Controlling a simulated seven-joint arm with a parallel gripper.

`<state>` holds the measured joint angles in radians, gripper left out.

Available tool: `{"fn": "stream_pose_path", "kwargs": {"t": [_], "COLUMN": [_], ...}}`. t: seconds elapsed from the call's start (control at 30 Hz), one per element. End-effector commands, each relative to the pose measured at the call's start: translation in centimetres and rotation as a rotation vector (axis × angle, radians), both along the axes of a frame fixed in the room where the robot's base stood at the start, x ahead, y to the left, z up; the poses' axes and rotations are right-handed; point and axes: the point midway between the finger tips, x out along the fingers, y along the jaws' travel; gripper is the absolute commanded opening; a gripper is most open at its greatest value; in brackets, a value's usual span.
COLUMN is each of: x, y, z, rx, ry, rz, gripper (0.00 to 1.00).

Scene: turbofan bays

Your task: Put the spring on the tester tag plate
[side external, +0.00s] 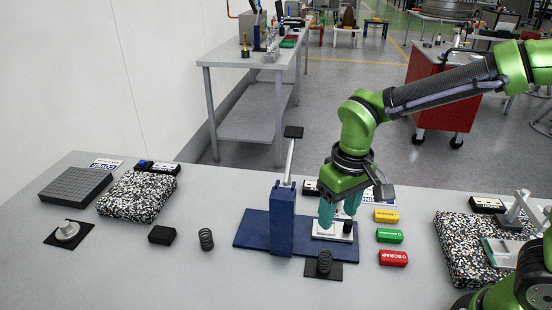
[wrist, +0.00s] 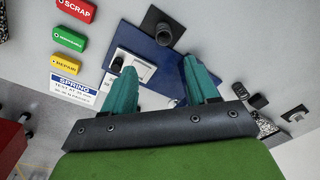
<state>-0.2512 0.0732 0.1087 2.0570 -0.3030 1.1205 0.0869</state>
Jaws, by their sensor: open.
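A dark coil spring (side external: 206,239) stands upright on the grey table, left of the blue tester (side external: 283,222). A white plate (side external: 327,231) with a small black cylinder (side external: 347,227) sits on the blue base. I cannot tell which plate is the tag plate. My gripper (side external: 340,215) has teal fingers, open and empty, over the white plate; the fingers also show in the wrist view (wrist: 162,82).
Yellow (side external: 386,216), green (side external: 389,236) and red (side external: 393,258) blocks lie right of the tester. A white spring card (wrist: 73,89) lies near them. A black block (side external: 162,235), a speckled foam pad (side external: 138,197) and a grey grid block (side external: 75,186) are left. Another speckled pad (side external: 462,246) is right.

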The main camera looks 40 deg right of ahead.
Motion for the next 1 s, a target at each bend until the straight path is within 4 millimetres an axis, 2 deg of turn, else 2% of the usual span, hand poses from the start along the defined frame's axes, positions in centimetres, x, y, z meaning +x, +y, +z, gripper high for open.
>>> {"fn": "stream_pose_path", "kwargs": {"t": [0.03,0.2,0.4,0.6,1.0], "x": [-0.5,-3.1,-6.4,-8.0,-8.1], "y": [-1.0,-4.6,-7.5,-8.6,-8.7], "z": [1.4,5.6,8.3,9.2,9.2], "rx": [0.022,0.115,0.208,0.252,0.256], "ry": [-0.045,-0.226,-0.427,-0.530,-0.541], "rz": [-0.030,-0.143,-0.256,-0.307,-0.312], "gripper": [0.58,0.58,0.58,0.58,0.58]}}
